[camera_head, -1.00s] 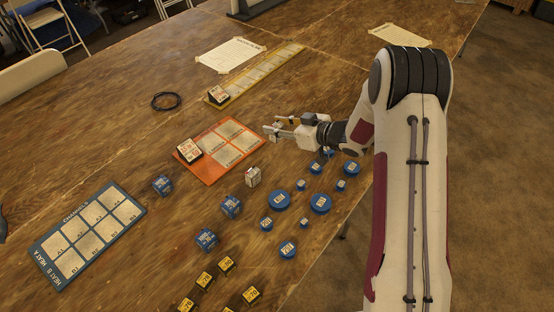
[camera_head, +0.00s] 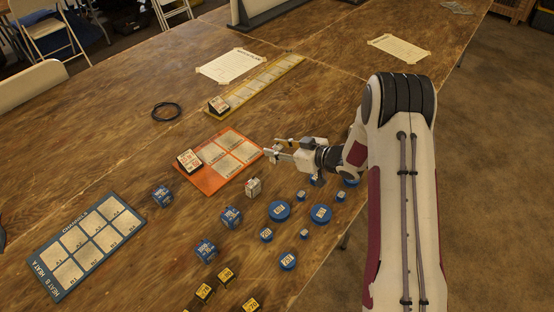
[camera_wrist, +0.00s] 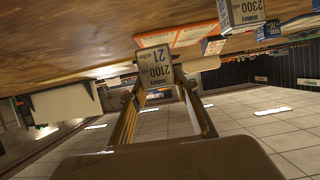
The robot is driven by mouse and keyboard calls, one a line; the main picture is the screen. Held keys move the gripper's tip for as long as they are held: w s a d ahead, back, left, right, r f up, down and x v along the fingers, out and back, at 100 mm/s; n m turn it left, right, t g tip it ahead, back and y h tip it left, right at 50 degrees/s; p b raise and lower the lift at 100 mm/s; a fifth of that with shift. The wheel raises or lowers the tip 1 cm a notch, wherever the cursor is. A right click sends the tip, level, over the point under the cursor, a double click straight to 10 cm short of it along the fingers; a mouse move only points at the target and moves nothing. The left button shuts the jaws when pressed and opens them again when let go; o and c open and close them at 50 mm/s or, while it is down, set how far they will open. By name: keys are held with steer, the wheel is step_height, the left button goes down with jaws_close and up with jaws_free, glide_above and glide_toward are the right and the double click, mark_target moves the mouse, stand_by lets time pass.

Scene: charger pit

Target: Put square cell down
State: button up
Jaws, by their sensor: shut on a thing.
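My gripper (camera_head: 277,148) is above the table at the right edge of the orange board. In the head view the held cell is hard to make out. The orange board (camera_head: 228,155) has several pale marked fields, and one black-sided cell with a pale top (camera_head: 189,160) sits at its left end. A white square cell (camera_head: 253,187) stands on the table just in front of the board.
Blue cubes (camera_head: 231,217), blue round cells (camera_head: 280,211) and black-yellow cells (camera_head: 226,275) stand in front. A blue board (camera_head: 89,240) with empty fields lies left. A yellow strip (camera_head: 262,82) with one cell (camera_head: 218,104) and a black ring (camera_head: 167,112) lie behind.

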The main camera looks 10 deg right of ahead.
mark_target(277, 160)
steer(key=shift+f, duration=0.6)
steer(key=shift+f, duration=0.1)
steer(key=shift+f, duration=1.8)
steer(key=shift+f, duration=0.15)
steer(key=o, duration=1.2)
steer(key=shift+v, duration=6.05)
